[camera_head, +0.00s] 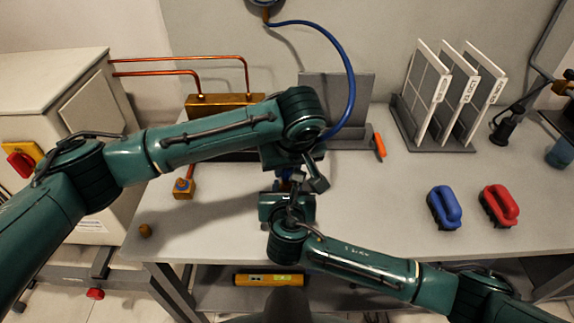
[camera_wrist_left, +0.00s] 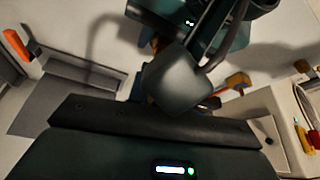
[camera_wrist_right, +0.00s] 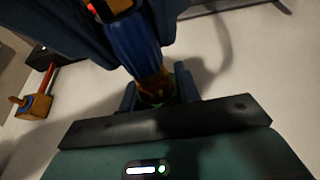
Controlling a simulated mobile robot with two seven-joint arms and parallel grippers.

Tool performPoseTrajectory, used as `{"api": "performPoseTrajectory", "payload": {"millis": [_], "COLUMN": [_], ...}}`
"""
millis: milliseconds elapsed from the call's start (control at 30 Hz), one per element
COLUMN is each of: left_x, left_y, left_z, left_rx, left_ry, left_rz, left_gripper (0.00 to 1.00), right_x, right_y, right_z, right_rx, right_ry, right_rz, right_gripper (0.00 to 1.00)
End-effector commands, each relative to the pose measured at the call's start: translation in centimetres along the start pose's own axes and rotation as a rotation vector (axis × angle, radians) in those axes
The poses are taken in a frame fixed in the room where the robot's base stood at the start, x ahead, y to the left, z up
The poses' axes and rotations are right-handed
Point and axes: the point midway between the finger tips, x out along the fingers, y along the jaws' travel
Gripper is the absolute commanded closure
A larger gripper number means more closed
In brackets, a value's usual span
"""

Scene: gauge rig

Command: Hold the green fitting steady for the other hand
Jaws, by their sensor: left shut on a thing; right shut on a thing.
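The green fitting (camera_wrist_right: 158,99) shows in the right wrist view as a small green piece between the fingers of my right gripper (camera_wrist_right: 158,94), which is shut on it. A blue hose end (camera_wrist_right: 135,48) with a brass collar (camera_wrist_right: 152,86) stands right above the fitting, seemingly in line with it; I cannot tell whether they are joined. My left gripper (camera_head: 290,172) is over my right gripper (camera_head: 289,198) in the head view and seems shut on the blue hose end. In the left wrist view a grey block hides most of its grip. The fitting is hidden in the head view.
The blue hose (camera_head: 350,85) arches from the back panel to my left gripper. A brass block with a knob (camera_head: 183,188) sits left of the grippers.

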Motion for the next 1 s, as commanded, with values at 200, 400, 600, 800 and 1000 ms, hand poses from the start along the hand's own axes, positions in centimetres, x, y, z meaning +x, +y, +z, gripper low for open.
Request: {"api": "performPoseTrajectory", "payload": {"millis": [200, 400, 600, 800, 1000], "left_x": [-0.1, -0.4, -0.7, -1.6, -2.5], "left_y": [0.0, 0.1, 0.1, 0.1, 0.1], "left_z": [0.0, -0.1, -0.3, -0.7, -1.0], "left_rx": [0.000, 0.000, 0.000, 0.000, 0.000], "left_ry": [0.000, 0.001, 0.001, 0.001, 0.001], "left_rz": [0.001, 0.001, 0.002, 0.002, 0.002], "left_gripper": [1.00, 1.00, 1.00, 1.00, 1.00], "right_x": [0.0, 0.0, 0.0, 0.0, 0.0], "right_y": [0.0, -0.1, -0.1, -0.1, -0.1], "right_z": [-0.1, -0.1, -0.1, -0.1, -0.1], "right_rx": [0.000, 0.000, -0.001, -0.001, -0.001], "right_ry": [0.001, 0.001, 0.002, 0.002, 0.001], "right_rz": [-0.001, -0.002, -0.002, -0.002, -0.002], "right_gripper": [0.98, 0.98, 0.98, 0.98, 0.98]}}
